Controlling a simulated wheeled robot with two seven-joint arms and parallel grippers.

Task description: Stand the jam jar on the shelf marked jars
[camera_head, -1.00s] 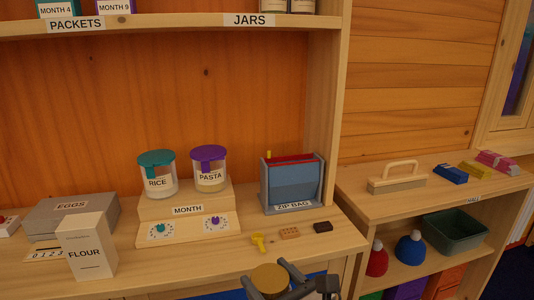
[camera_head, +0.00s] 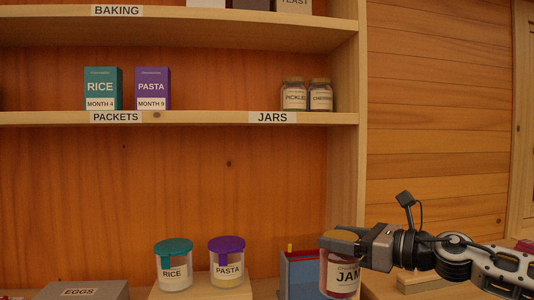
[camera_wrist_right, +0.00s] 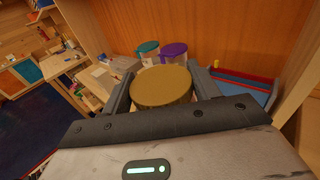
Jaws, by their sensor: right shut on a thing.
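The jam jar (camera_head: 342,277) has a gold lid, red contents and a label reading JAM. My right gripper (camera_head: 345,240) is shut on it near the lid and holds it upright, in front of the zip bag box. In the right wrist view the jar's gold lid (camera_wrist_right: 161,86) sits between the two fingers (camera_wrist_right: 161,90). The shelf marked JARS (camera_head: 225,118) is higher up, with its label (camera_head: 272,118) on the front edge. A pickles jar (camera_head: 294,94) and a second small jar (camera_head: 320,95) stand at its right end. My left gripper is out of view.
A teal rice packet (camera_head: 103,88) and a purple pasta packet (camera_head: 153,88) stand on the same shelf's left part. The shelf between the pasta packet and pickles jar is clear. An upright post (camera_head: 346,170) closes the shelf's right side. Rice (camera_head: 174,268) and pasta (camera_head: 227,265) canisters stand below.

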